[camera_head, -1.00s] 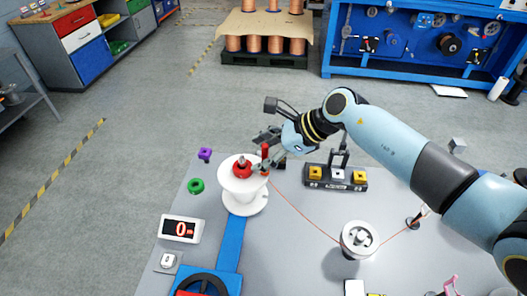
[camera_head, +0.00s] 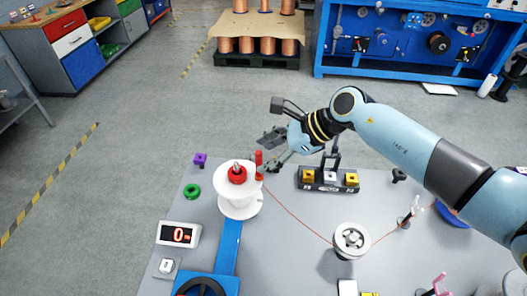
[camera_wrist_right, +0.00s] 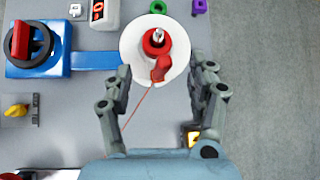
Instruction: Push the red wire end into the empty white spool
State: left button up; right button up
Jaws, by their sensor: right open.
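The white spool (camera_head: 226,187) stands upright on the grey table, with a red cap and metal tip (camera_head: 238,173) at its top centre. The red wire end (camera_head: 259,161) is a small upright piece at the spool's right side; in the wrist view the red wire end (camera_wrist_right: 160,70) overlaps the spool's top flange (camera_wrist_right: 130,48). Whether it is seated in the spool I cannot tell. A thin red wire runs from it to the right. My right gripper (camera_head: 269,153) is open beside it; its fingers (camera_wrist_right: 161,68) spread on both sides without touching it. My left gripper is not in view.
The red wire passes a white pulley (camera_head: 351,239) at the right. A black block with yellow and white pieces (camera_head: 328,187) stands behind it. A green ring (camera_head: 192,191) and a purple piece (camera_head: 200,160) lie left of the spool. A digital display (camera_head: 178,234) is at the left front.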

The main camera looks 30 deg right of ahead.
jog(key=p+v, duration=0.1)
jog(key=v, duration=0.2)
jog(key=shift+s+r+p, duration=0.1)
jog(key=shift+r+p, duration=0.05)
jog(key=shift+p, duration=0.25)
dwell(0.6)
